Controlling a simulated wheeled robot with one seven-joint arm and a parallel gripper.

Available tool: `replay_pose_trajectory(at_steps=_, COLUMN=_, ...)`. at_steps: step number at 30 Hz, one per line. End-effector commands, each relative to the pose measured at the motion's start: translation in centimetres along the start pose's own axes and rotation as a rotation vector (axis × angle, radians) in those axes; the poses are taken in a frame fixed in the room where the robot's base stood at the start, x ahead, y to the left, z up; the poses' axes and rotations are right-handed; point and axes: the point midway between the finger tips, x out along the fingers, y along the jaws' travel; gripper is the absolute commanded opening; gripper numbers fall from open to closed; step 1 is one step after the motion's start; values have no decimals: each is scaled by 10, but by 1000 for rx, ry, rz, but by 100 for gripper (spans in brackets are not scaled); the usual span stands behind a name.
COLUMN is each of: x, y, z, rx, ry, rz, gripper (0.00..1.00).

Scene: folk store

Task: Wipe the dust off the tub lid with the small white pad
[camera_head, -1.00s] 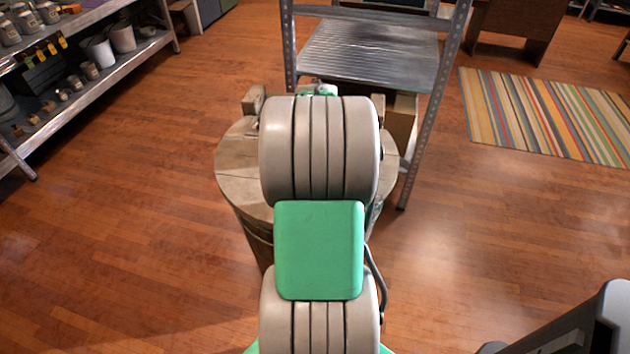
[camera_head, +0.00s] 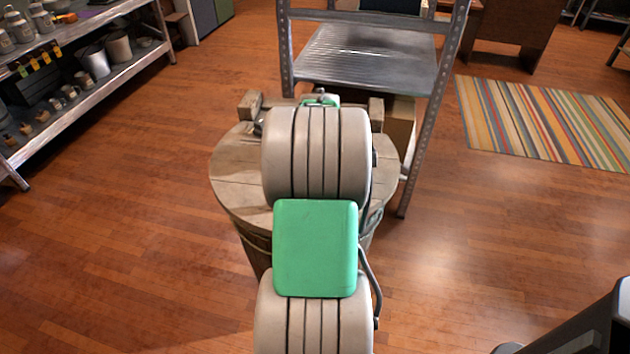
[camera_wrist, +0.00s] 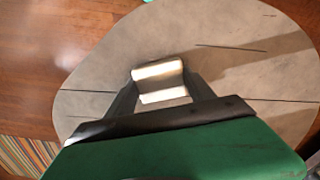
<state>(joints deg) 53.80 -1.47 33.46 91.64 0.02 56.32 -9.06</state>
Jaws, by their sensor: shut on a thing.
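The tub (camera_head: 255,247) is a round wooden vessel with a plank lid (camera_head: 236,165) on top, partly hidden behind my arm in the head view. In the wrist view the lid (camera_wrist: 100,75) looks grey-brown with dark seams and a darker band at the right. I cannot clearly tell dust from shadow there. The small white pad (camera_wrist: 158,70) is between the fingers of my gripper (camera_wrist: 160,86). The gripper is shut on it, over the middle of the lid. Whether the pad touches the wood is unclear. The head view hides the gripper and pad behind my arm.
A metal rack (camera_head: 368,55) stands close behind the tub. Wooden blocks (camera_head: 250,103) rise at the lid's far edge. A shelf of pots (camera_head: 75,105) is at the left. A striped rug (camera_head: 545,122) lies at the right. Open wooden floor surrounds the tub's near side.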

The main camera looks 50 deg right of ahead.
Motion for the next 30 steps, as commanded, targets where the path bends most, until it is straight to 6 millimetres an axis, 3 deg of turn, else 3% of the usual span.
replay_pose_trajectory(at_steps=10, x=-1, y=-20, z=24, rx=-3, ry=-3, rz=-1, gripper=24)
replay_pose_trajectory(at_steps=14, x=-26, y=-18, z=22, rx=-1, ry=1, rz=0, gripper=24)
replay_pose_trajectory(at_steps=30, x=-73, y=-23, z=22, rx=-12, ry=-1, rz=0, gripper=24)
